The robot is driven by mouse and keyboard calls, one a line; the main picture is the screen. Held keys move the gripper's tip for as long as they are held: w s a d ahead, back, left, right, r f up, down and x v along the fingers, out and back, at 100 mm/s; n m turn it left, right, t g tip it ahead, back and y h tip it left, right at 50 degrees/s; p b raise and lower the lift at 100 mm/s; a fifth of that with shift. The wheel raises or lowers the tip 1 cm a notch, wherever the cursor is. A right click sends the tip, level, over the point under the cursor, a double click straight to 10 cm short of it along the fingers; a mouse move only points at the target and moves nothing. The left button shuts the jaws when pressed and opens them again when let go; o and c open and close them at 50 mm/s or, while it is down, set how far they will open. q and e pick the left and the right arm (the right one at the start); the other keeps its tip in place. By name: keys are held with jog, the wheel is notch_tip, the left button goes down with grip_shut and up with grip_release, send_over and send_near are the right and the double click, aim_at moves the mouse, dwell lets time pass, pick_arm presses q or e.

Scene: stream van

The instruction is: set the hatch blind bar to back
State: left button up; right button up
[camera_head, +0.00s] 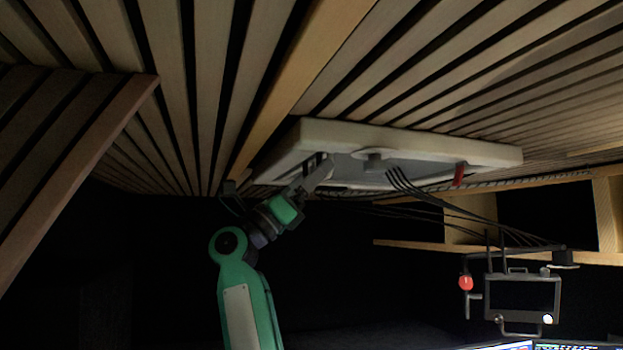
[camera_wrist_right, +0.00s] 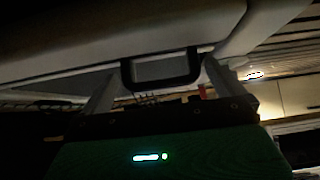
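The hatch (camera_head: 440,144) is a pale frame set in the slatted ceiling, with a grey panel inside. A small dark piece (camera_head: 373,158) sits at the panel's middle; I cannot clearly tell the blind bar apart there. My right gripper (camera_head: 324,170) is raised under the hatch's left part. In the right wrist view a black loop handle (camera_wrist_right: 162,84) hangs by a pale edge (camera_wrist_right: 150,58), ahead of and between the fingertips. The fingers of the gripper (camera_wrist_right: 163,75) are spread apart; contact with the handle cannot be told. My left gripper is not in view.
A red tab (camera_head: 459,175) hangs at the hatch's right side, with black cables (camera_head: 440,203) running below it. A wooden shelf (camera_head: 480,252) and a dark rig with a red knob (camera_head: 466,283) are at the right. The lower middle is dark.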

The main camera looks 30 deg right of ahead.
jog(key=b+v, duration=0.6)
jog(key=v, duration=0.8)
